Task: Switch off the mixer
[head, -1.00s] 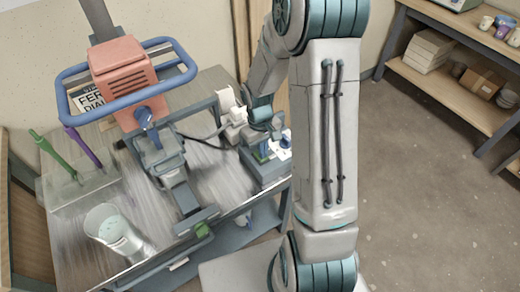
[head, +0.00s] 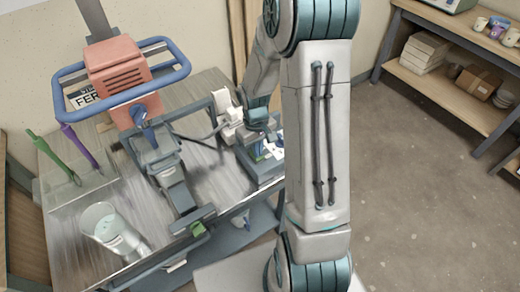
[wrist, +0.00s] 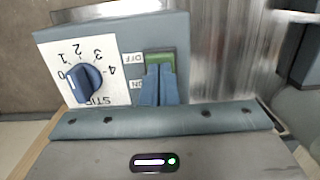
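The mixer (head: 122,78) has an orange-red motor head ringed by a blue tubular guard and stands over the table at left. Its grey control box (head: 258,168) is at the table's right side, partly behind my arm. In the wrist view, the box face has a blue dial (wrist: 84,82) whose white mark points near 0. A green rocker switch (wrist: 160,58) sits beside it, with OFF and ON labels. My gripper (wrist: 158,80) has its blue fingers together in front of the ON end of the switch, hiding that end. Contact is not clear.
A clear bucket (head: 112,232) and a holder with green (head: 52,160) and purple (head: 80,146) sticks stand on the table's left. A white fitting and cables lie behind the control box. Shelves (head: 450,90) with cups and boxes stand at right. The floor between is open.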

